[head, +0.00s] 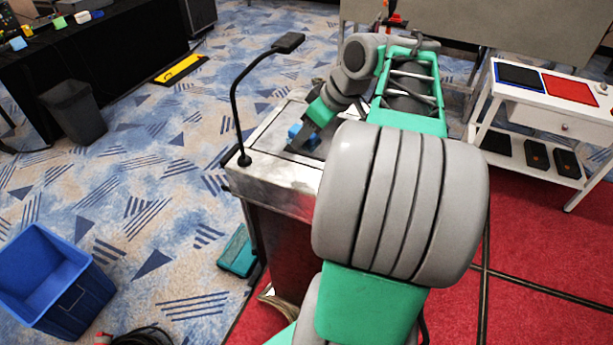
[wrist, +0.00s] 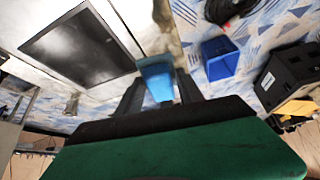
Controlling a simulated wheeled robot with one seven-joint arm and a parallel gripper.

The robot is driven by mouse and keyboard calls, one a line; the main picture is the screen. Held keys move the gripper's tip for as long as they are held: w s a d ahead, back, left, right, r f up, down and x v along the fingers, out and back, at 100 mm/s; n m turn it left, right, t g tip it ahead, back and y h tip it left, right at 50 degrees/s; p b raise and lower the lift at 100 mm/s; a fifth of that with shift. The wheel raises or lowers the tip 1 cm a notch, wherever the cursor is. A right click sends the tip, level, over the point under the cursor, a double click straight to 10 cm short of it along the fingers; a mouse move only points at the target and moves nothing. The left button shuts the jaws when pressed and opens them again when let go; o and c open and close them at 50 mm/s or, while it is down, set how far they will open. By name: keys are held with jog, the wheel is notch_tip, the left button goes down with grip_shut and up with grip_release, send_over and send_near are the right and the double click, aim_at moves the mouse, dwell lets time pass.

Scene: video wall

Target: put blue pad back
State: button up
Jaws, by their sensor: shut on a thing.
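The blue pad (head: 295,131) is a small light-blue piece at the tip of my gripper (head: 303,140), over the metal-topped stand. In the wrist view the blue pad (wrist: 157,82) sits between the two dark fingers of my gripper (wrist: 158,90), which are shut on it. A dark rectangular panel (wrist: 80,47) lies in the pale metal top, left of the pad in the wrist view. In the head view my arm hides much of the stand top (head: 275,170). I cannot tell whether the pad touches the top.
A black gooseneck lamp (head: 236,105) rises at the stand's left edge. A white cart (head: 545,92) with dark, blue and red surfaces stands at the right. A blue bin (head: 50,280) and a dark bin (head: 75,110) stand on the carpet at left, with open floor between.

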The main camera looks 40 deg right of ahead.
jog(key=s+d+r+n+y, duration=0.1)
jog(key=s+d+n, duration=0.1)
jog(key=s+d, duration=0.8)
jog(key=w+a+f+b, duration=0.8)
jog(key=a, duration=0.1)
jog(key=shift+w+f, duration=0.15)
jog(key=shift+w, duration=0.05)
jog(key=shift+w+a+f, duration=0.15)
jog(key=shift+w+f, duration=0.05)
jog(key=shift+f, duration=0.1)
jog(key=f, duration=0.2)
jog(key=b, duration=0.1)
jog(key=shift+w+a+f, duration=0.2)
jog(key=shift+a+f, duration=0.05)
jog(key=shift+f, duration=0.6)
